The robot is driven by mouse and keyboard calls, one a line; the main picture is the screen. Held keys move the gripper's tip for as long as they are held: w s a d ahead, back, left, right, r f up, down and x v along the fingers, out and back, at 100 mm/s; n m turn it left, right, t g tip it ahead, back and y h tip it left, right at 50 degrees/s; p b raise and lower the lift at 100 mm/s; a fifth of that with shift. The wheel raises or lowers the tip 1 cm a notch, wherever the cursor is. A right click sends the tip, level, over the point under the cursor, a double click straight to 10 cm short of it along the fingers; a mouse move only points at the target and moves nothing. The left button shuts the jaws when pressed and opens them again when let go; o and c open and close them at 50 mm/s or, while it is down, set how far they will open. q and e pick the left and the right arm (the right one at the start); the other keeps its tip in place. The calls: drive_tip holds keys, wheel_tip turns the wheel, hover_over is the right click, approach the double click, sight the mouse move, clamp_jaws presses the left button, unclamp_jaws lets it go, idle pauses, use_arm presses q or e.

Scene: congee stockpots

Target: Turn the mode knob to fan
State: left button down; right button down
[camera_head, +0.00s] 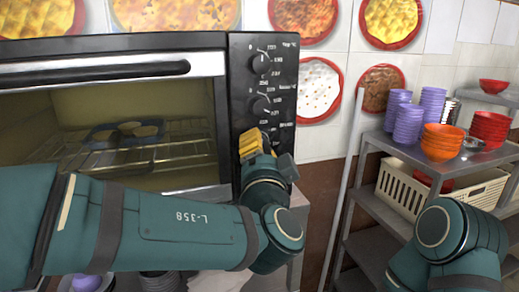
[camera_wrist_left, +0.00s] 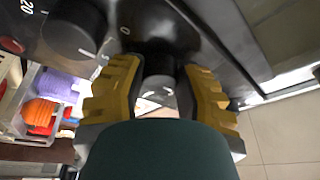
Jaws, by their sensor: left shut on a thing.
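The oven's black control panel (camera_head: 243,75) carries a column of knobs, with an upper knob (camera_head: 261,64) and a middle knob (camera_head: 261,104) in plain sight. My left gripper (camera_head: 253,143) is at the panel below the middle knob, its yellow fingers hiding the lower knob in the head view. In the left wrist view, that lower mode knob (camera_wrist_left: 158,68) sits between the two yellow fingers of my left gripper (camera_wrist_left: 160,88), which is shut on it. The knob's pointer and its mode marks cannot be read. My right gripper is not in view.
The oven (camera_head: 95,45) shows a rack and a blue tray (camera_head: 95,135) with food inside. At the right, a metal shelf (camera_head: 385,140) holds stacked purple cups (camera_head: 408,125), orange bowls (camera_head: 440,138) and a cream crate (camera_head: 402,190). A pale pole stands between oven and shelf.

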use_arm(q)
drive_tip(key=m+g, duration=0.1)
drive_tip(key=m, duration=0.2)
drive_tip(key=m+g+h, duration=0.1)
drive_tip(key=m, duration=0.3)
drive_tip(key=m+g, duration=0.1)
drive_tip(key=m, duration=0.3)
drive_tip(key=shift+r+p, duration=0.3)
drive_tip(key=shift+r, duration=0.05)
drive_tip(key=m+g+p, duration=0.1)
drive_tip(key=m+p, duration=0.1)
drive_tip(key=shift+r+m, duration=0.1)
drive_tip(key=shift+m, duration=0.3)
drive_tip(key=shift+m+g+y+p, duration=0.4)
drive_tip(key=shift+m+p, duration=0.75)
drive_tip(key=shift+p, duration=0.2)
drive_tip(key=shift+m+g+y+p, duration=0.4)
drive_tip(key=shift+m+p, duration=0.75)
drive_tip(key=shift+p, duration=0.2)
